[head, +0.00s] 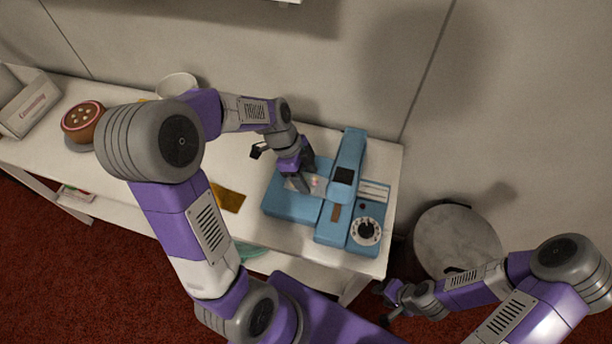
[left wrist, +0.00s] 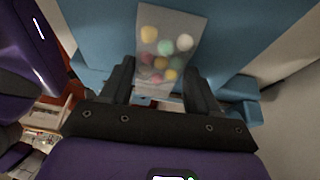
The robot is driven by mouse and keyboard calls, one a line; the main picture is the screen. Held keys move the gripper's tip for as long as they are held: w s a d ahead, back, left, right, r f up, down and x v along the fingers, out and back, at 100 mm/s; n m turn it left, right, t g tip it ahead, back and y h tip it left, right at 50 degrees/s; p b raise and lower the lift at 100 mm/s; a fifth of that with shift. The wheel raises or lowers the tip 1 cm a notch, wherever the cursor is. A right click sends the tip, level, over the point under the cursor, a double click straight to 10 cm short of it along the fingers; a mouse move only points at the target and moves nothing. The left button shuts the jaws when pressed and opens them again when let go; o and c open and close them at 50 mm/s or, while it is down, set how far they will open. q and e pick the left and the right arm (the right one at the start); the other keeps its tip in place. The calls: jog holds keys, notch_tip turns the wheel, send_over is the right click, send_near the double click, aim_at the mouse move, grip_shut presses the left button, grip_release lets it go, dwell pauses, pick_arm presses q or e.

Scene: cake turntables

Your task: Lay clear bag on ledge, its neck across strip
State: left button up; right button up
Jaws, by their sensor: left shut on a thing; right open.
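The clear bag (left wrist: 168,22), holding several coloured balls, is between the fingers of my left gripper (left wrist: 160,88) in the left wrist view. In the head view my left gripper (head: 305,184) is over the left part of a blue machine, and a bit of the bag shows at its tips. The machine's low blue ledge (head: 288,207) lies under the gripper. Whether the bag touches the ledge is unclear. The strip cannot be made out; the machine's raised arm (head: 350,152) stands just right of the gripper. My right gripper (head: 392,292) is open and empty, off the table's right end.
The blue machine has a dial (head: 367,231) at its front right and stands near the right end of the white table (head: 392,165). A brown flat piece (head: 228,198) lies left of it. A cake (head: 82,122), a white bowl (head: 177,84) and a box (head: 30,105) are further left.

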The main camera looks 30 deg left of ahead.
pick_arm(q)
jog(key=o, duration=1.2)
jog(key=shift+c, duration=0.2)
jog(key=shift+r, duration=0.1)
jog(key=p+v, duration=0.3)
jog(key=v, duration=0.9)
jog(key=shift+d, duration=0.1)
